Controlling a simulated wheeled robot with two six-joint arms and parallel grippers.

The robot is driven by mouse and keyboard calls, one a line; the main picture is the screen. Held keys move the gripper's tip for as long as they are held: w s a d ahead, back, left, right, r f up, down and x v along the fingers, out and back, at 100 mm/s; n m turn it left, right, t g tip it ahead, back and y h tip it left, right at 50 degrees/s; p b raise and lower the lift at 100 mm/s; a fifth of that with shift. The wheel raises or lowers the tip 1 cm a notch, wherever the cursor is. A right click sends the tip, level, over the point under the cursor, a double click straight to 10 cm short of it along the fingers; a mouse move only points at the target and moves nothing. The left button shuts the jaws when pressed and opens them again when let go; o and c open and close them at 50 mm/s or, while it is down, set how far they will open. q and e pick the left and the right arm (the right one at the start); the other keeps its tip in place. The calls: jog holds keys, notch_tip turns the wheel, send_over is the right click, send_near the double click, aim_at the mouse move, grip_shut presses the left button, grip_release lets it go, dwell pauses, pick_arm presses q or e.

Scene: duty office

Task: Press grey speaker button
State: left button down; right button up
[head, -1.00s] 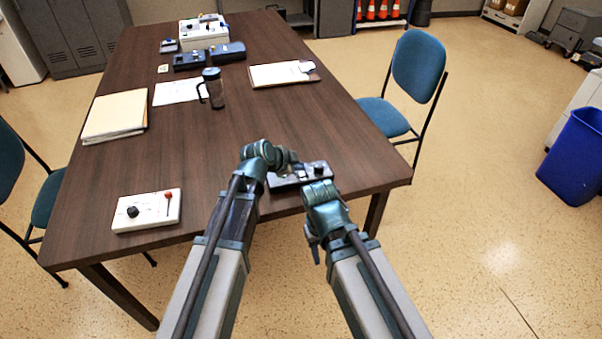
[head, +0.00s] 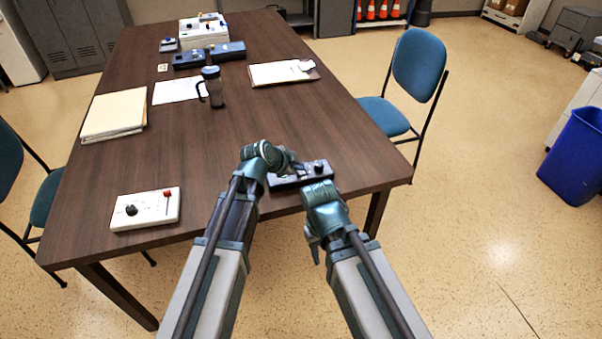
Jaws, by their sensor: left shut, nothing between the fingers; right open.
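A dark box with small controls (head: 317,173) lies near the table's front edge, partly hidden behind my arms. It has a dark knob and a light spot on top. I cannot make out for sure which control is the grey speaker button. My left gripper (head: 293,166) is shut and empty, at the box's left part, with its tips over or against the top; contact cannot be told. My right gripper (head: 315,254) is open and empty, lower in the view, in front of the table edge and apart from the box.
A white box (head: 150,211) with a black knob and red-tipped lever lies at the front left. Folders (head: 114,114), a dark mug (head: 212,88), a clipboard (head: 283,73) and more control boxes (head: 208,55) are farther back. The middle of the table (head: 185,150) is clear.

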aim_at(299, 175)
pick_arm(q)
jog(key=shift+f, duration=0.3)
dwell(0.5)
jog(key=shift+r, duration=0.1)
jog(key=shift+r+p, duration=0.5)
jog(key=shift+r, duration=0.2)
notch_tip(299, 175, up, 6)
jog(key=p, duration=0.6)
dwell(0.4)
